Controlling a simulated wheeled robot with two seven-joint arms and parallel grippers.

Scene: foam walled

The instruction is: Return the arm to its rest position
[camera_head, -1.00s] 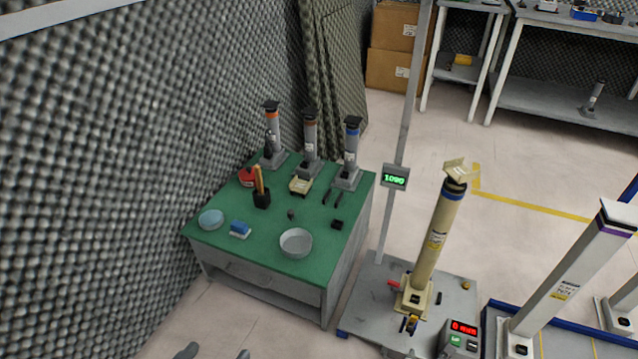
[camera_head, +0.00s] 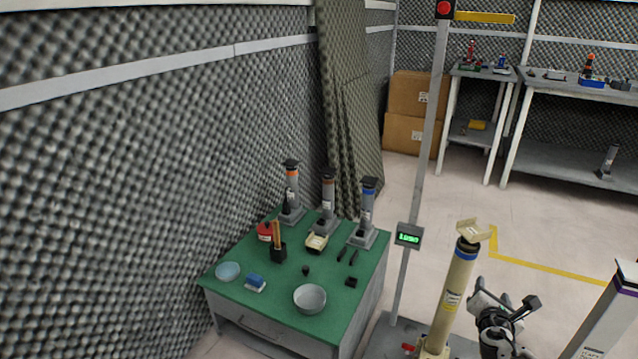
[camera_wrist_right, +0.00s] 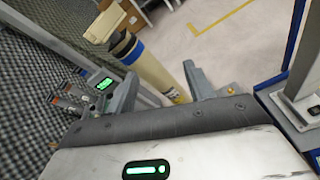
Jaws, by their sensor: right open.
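My right gripper (camera_head: 516,304) shows at the lower right of the head view, just right of the tall cream column (camera_head: 455,290) with a blue band. Its fingers are apart and nothing is between them. In the right wrist view my right gripper (camera_wrist_right: 162,88) is also open, with the cream column (camera_wrist_right: 150,66) beyond the fingers, tilted in the picture. I cannot tell whether any part of the arm touches the column. My left gripper is not in view.
A green-topped table (camera_head: 255,310) holds bowls, a brush pot and several small columns. A grey post (camera_head: 428,130) with a green display (camera_head: 408,236) stands beside the cream column. A white column (camera_head: 610,315) is at the right. Open floor (camera_head: 540,225) lies behind.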

